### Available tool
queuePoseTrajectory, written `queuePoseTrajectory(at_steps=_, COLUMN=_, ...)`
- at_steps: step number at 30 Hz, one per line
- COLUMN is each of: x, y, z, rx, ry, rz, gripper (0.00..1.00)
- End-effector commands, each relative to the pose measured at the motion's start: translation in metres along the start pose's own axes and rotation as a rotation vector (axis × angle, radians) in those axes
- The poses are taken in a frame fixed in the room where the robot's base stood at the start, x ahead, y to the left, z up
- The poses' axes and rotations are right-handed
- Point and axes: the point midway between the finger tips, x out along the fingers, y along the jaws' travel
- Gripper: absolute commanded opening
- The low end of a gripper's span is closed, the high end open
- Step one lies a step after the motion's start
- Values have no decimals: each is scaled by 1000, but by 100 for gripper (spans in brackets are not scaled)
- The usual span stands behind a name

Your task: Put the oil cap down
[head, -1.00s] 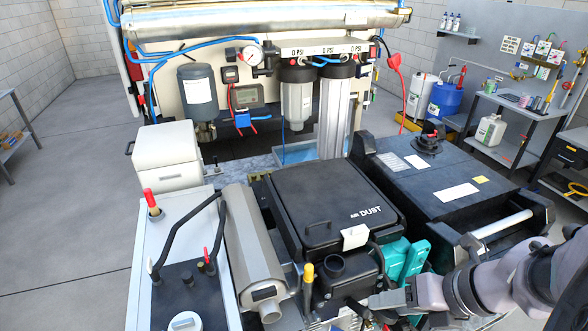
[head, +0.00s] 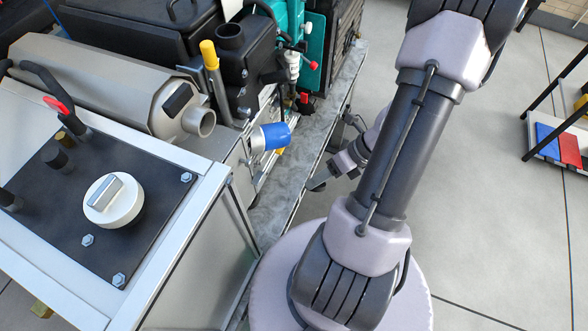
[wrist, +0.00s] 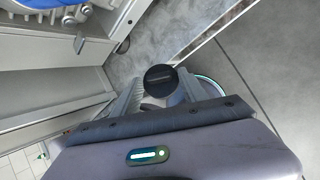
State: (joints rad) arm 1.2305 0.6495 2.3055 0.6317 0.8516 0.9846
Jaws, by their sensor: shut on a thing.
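The oil cap (wrist: 160,78) is a round black disc in the wrist view. My gripper (wrist: 161,92) is shut on it, with one grey finger on each side. The cap is in front of a mottled grey ledge and the grey floor; the gap below it cannot be judged. In the head view my gripper (head: 318,184) is low beside the machine's right edge, partly behind my arm. The cap cannot be told apart there.
The mottled grey ledge (head: 290,205) runs along the machine, bare in its front part. A blue filter (head: 272,136) sticks out above it. A white-capped tank (head: 112,200) stands at left. Open floor (head: 480,200) lies right, with a shelf (head: 565,150) beyond.

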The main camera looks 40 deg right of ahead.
Motion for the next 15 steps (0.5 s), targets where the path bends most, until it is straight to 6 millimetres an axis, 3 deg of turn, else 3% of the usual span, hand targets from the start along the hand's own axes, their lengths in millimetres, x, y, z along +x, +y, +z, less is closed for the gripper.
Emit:
queuePoseTrajectory(at_steps=6, x=34, y=-6, z=63, rx=-6, ry=0, rz=0, gripper=12)
queuePoseTrajectory(at_steps=9, x=41, y=-8, z=80, rx=-1, ry=0, rz=0, gripper=12)
queuePoseTrajectory(at_steps=15, x=62, y=-18, z=80, rx=3, ry=-1, rz=1, gripper=12)
